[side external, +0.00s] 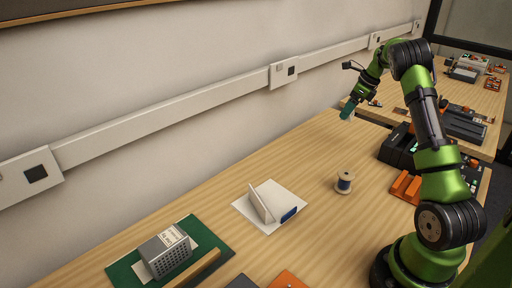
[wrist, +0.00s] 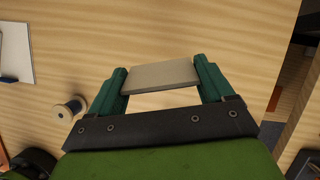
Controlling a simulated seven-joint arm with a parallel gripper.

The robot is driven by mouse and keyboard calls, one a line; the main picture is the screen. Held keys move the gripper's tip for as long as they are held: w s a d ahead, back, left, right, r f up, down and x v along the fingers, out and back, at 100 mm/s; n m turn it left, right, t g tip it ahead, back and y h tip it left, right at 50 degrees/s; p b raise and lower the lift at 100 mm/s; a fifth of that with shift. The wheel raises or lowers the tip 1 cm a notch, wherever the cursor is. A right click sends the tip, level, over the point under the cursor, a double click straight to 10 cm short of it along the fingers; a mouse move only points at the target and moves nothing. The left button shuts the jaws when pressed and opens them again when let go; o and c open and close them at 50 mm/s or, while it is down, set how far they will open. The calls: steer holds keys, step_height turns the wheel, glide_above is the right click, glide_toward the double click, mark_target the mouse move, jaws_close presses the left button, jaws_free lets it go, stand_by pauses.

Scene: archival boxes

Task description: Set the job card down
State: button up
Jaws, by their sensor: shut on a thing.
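My gripper (wrist: 159,68) is shut on a flat, grey-beige piece that I take to be the job card (wrist: 160,78). The card spans between the two green fingers in the wrist view, with wooden tabletop seen beyond it. In the side view my gripper (side external: 347,112) is held above the far part of the table, apart from the surface. The card is too small there to make out clearly.
A white sheet (side external: 245,209) bears an upright white piece (side external: 260,203) and a blue item (side external: 289,214). A thread spool (side external: 344,186) stands nearby. A green mat (side external: 125,275) with a grey box (side external: 165,254) lies at front left. Bare wood lies between spool and wall.

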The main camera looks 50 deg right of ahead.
steer(key=w+a+f+n+y, duration=0.15)
steer(key=a+n, duration=0.25)
steer(key=a, duration=1.1)
steer(key=shift+n+g+y, duration=0.25)
steer(key=shift+n+g, duration=0.25)
steer(key=shift+n, duration=0.4)
steer(key=s+a+f, duration=0.1)
steer(key=a, duration=0.1)
steer(key=s+a+f, duration=0.2)
steer(key=a, duration=0.1)
steer(key=s+a+f, duration=0.1)
steer(key=a+f, duration=0.1)
steer(key=shift+s+a+f, duration=0.15)
steer(key=shift+a, duration=0.1)
steer(key=w+d, duration=0.2)
steer(key=w, duration=0.2)
steer(key=w+d+f, duration=0.1)
steer(key=w+d, duration=0.1)
steer(key=w, duration=0.2)
steer(key=w+d, duration=0.2)
steer(key=w, duration=0.3)
steer(key=shift+d+f, duration=0.25)
steer(key=shift+w+d, duration=0.35)
steer(key=shift+w, duration=0.5)
steer(key=shift+f, duration=1.8)
steer(key=shift+f, duration=0.15)
steer(key=o, duration=0.9)
